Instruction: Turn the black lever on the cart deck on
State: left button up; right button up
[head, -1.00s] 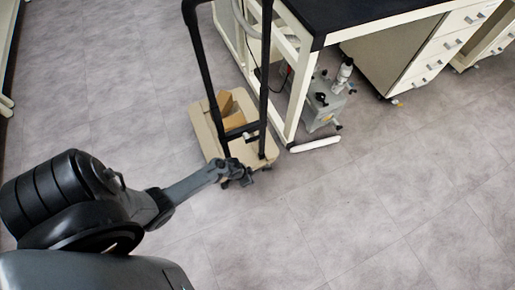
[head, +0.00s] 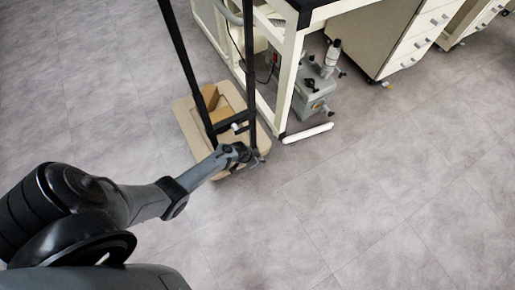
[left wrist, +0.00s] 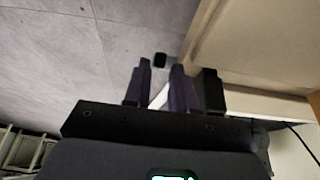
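The cart has a beige deck (head: 190,126) and a tall black handle frame (head: 180,62). The deck's pale edge also fills the upper right of the left wrist view (left wrist: 245,50). My left gripper (head: 254,156) is at the deck's near right corner, close to the foot of the right handle post. In the left wrist view its dark fingers (left wrist: 160,88) are apart, with a gap between them. A small black piece (left wrist: 160,60) shows just beyond the fingertips, by the deck's edge; I cannot tell if it is the lever. My right gripper is out of view.
An open cardboard box (head: 226,100) sits on the deck. A white-framed bench (head: 289,80) stands close on the cart's right, with a grey pump (head: 314,92) under it and a white bar (head: 307,133) on the floor. The grey floor at right is clear.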

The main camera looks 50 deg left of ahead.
pick_arm(q)
jog(key=shift+b+x, duration=0.65)
jog(key=shift+x, duration=0.5)
jog(key=shift+c, duration=0.3)
grip_shut()
